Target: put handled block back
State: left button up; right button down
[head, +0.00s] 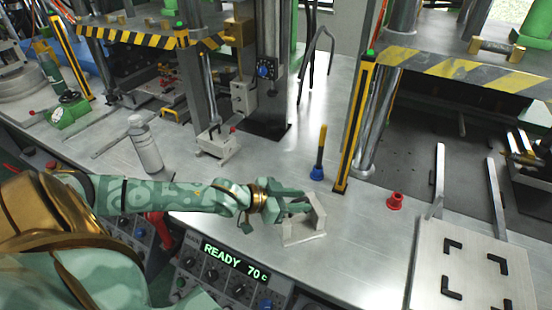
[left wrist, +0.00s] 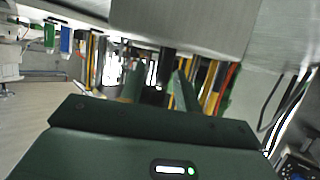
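The handled block (head: 318,213) is a pale grey block with an upright arched handle, standing on the steel bench in the middle of the head view. My left gripper (head: 291,199) reaches in from the left at handle height, its fingers right at the handle and partly covering it. In the left wrist view the two green fingers (left wrist: 160,88) stand apart, with a dark upright bar between them. A large grey surface fills the top of that view. Contact between fingers and handle cannot be made out. My right gripper is not in view.
A plate with black corner marks (head: 462,268) lies at the lower right, bare inside the marks.

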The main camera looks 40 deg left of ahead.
pick_arm(q)
jog(key=p+v, duration=0.3)
jog(key=v, duration=0.6)
jog(key=shift+s+a+p, duration=0.2)
jog(key=shift+s+p, duration=0.1)
jog(key=shift+r, duration=0.1)
